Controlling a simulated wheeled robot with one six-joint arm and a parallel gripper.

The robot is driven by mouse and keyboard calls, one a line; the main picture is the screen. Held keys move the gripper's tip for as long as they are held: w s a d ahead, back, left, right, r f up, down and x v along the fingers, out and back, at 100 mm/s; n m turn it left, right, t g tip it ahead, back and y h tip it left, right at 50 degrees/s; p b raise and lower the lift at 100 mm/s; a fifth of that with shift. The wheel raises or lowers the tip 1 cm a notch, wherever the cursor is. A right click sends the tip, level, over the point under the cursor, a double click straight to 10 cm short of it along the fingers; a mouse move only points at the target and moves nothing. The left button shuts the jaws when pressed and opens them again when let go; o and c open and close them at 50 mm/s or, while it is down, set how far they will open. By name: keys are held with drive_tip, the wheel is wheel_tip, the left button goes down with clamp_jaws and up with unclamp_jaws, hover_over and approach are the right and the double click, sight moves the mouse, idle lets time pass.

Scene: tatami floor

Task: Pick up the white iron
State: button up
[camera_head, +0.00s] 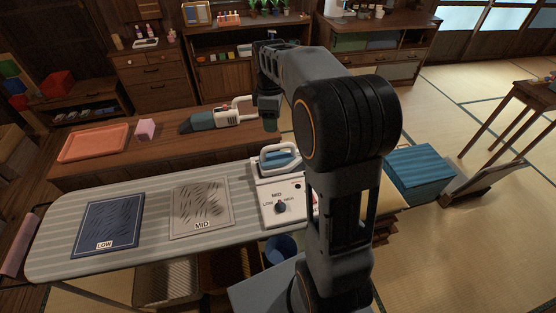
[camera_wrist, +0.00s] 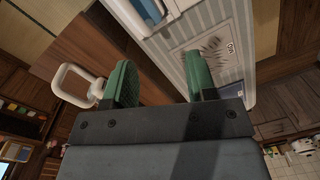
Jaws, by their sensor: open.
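The white iron (camera_head: 280,157), with a white looped handle and a blue part, stands on the white control panel at the right part of the ironing board (camera_head: 155,205). In the wrist view, part of what looks like the iron (camera_wrist: 152,10) shows at the top edge. My gripper (camera_head: 269,124) is above and behind the iron, apart from it. In the wrist view, my gripper (camera_wrist: 162,82) has its two green fingers spread with nothing between them. My arm hides part of the board's right end.
An orange tray (camera_head: 94,143) and pink block (camera_head: 146,129) are farther left.

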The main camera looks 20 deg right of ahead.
drive_tip(key=w+d+f+n+g, duration=0.2)
drive_tip(key=w+d+f+n, duration=0.2)
drive_tip(key=w, duration=0.1)
hover_over(282, 156)
drive_tip(key=a, duration=0.1)
drive_tip(key=f, duration=0.4)
drive_tip(key=w+f, duration=0.1)
drive_tip(key=f, duration=0.2)
drive_tip(key=shift+p+x, duration=0.85)
drive_tip(key=shift+x, duration=2.4)
drive_tip(key=shift+w+a, duration=0.1)
drive_tip(key=shift+a, duration=0.1)
drive_tip(key=shift+c, duration=0.3)
clamp_jaws()
